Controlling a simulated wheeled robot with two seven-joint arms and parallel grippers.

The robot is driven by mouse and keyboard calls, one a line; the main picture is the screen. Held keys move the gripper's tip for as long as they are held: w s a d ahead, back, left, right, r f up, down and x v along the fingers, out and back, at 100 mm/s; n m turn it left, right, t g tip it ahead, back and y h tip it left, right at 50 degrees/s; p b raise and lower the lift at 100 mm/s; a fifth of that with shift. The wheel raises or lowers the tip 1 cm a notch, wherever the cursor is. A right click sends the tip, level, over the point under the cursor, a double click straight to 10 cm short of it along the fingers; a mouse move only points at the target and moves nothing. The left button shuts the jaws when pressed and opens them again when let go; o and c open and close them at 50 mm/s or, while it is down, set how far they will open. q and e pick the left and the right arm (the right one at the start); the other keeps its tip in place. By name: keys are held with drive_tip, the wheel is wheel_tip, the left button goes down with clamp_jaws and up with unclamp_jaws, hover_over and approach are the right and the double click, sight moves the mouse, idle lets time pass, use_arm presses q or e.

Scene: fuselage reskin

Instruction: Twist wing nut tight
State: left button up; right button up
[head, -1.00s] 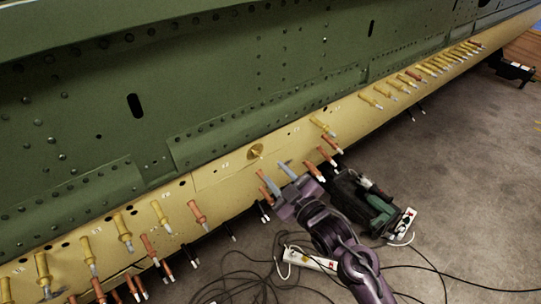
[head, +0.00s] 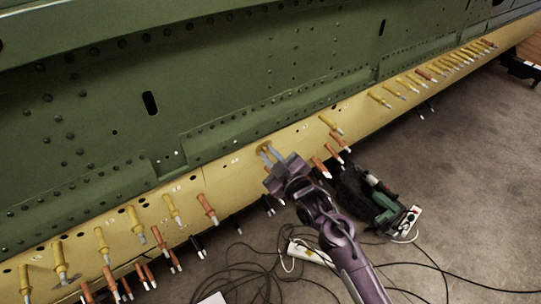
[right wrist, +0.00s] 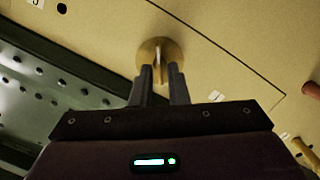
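A brass wing nut with a round base (right wrist: 158,52) sits on the yellow skin panel in the right wrist view. One upright wing shows between my right gripper's fingertips (right wrist: 160,72). The fingers stand on either side of the wing, with a narrow gap showing. In the head view my right gripper (head: 267,152) is at the panel, its fingers pointing at the wing nut and mostly covering it. My left gripper is not in view.
The yellow skin panel (head: 215,177) runs diagonally below the green fuselage (head: 230,75). Yellow and copper-coloured pins stick out along it, with two copper ones (head: 321,167) right of my gripper. Below are a dark tool bag (head: 365,200), cables and a power strip (head: 310,253) on the floor.

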clamp_jaws()
drive_tip(key=shift+w+d+r+m+p, duration=0.1)
drive_tip(key=shift+m+p, duration=0.2)
drive_tip(key=shift+m, duration=0.3)
drive_tip(key=shift+r+m+p, duration=0.1)
drive_tip(key=shift+m+p, duration=0.15)
drive_tip(key=shift+m, duration=0.35)
drive_tip(key=shift+w+d+f+m+g+y+p, duration=0.1)
drive_tip(key=shift+m+g+y+p, duration=0.2)
drive_tip(key=shift+m, duration=0.6)
drive_tip(key=shift+d+f+m+g+y+p, duration=0.1)
drive_tip(key=shift+m+g+y+p, duration=0.15)
drive_tip(key=shift+m, duration=0.65)
drive_tip(key=o, duration=0.5)
unclamp_jaws()
drive_tip(key=shift+r, duration=0.1)
